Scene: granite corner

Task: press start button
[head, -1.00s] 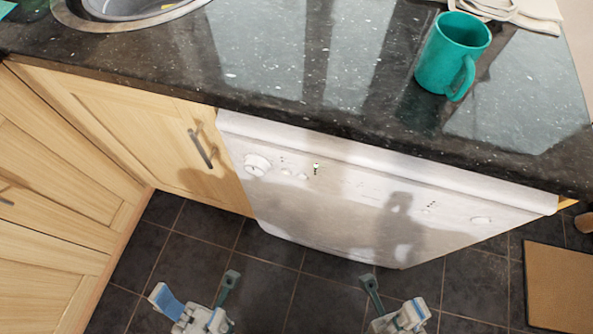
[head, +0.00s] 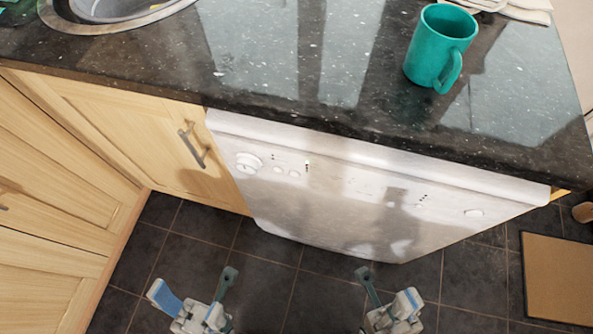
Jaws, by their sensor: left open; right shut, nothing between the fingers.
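A white dishwasher (head: 330,215) stands under the dark counter, its front panel facing me. At the panel's left are a round knob (head: 248,162) and two small round buttons (head: 286,171). An oval button (head: 473,212) sits at the panel's far right. I cannot read labels, so I cannot tell which is the start button. My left gripper (head: 197,287) is open and empty, low in the view, in front of and apart from the dishwasher.
A teal mug (head: 430,58) stands on the granite counter (head: 290,70) above the dishwasher. A sink (head: 60,25) is at the upper left. A wooden cabinet with a handle (head: 192,148) adjoins the dishwasher. A brown mat (head: 560,280) lies right on the tiled floor.

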